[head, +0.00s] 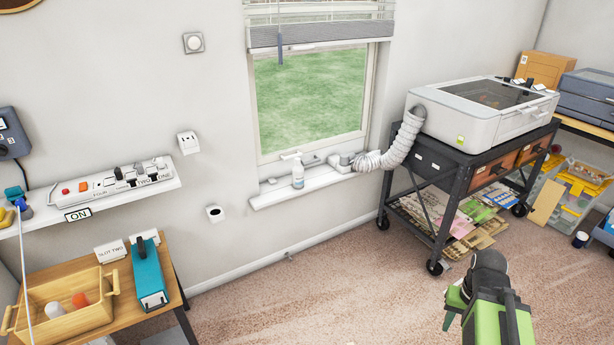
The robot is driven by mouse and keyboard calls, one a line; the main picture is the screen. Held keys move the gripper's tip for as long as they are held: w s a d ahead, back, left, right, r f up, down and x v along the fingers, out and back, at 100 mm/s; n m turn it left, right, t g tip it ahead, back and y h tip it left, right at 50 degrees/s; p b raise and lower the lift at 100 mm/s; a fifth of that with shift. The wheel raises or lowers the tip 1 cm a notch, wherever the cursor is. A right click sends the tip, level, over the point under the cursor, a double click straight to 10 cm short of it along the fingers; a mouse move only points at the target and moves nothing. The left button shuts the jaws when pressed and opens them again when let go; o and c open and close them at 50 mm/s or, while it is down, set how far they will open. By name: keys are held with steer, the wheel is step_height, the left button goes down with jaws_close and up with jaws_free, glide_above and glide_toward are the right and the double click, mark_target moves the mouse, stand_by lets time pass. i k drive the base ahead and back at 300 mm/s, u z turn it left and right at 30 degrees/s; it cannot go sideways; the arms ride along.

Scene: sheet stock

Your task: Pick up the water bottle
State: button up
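No plain water bottle can be made out for certain. A small clear bottle with a white pump top and a blue label (298,172) stands upright on the white window sill, left of the white hose; it looks more like a pump dispenser. My green and black arm (490,305) shows at the lower right, in front of the carpet and well away from the sill. Its fingertips cannot be made out, so I cannot tell whether my gripper is open or shut, or whether it holds anything.
A black wheeled cart (455,165) carries a white machine (490,108) whose hose (395,150) runs to the window. A wooden table (180,290) at lower left bears a wooden basket (60,305) and a teal device (149,275). Carpet (330,290) between them is clear.

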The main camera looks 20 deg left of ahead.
mark_target(297, 171)
steer(key=u, duration=0.1)
steer(key=i, duration=1.15)
steer(key=u, duration=1.55)
steer(key=i, duration=1.25)
steer(key=u, duration=0.7)
steer(key=i, duration=1.05)
steer(key=u, duration=0.05)
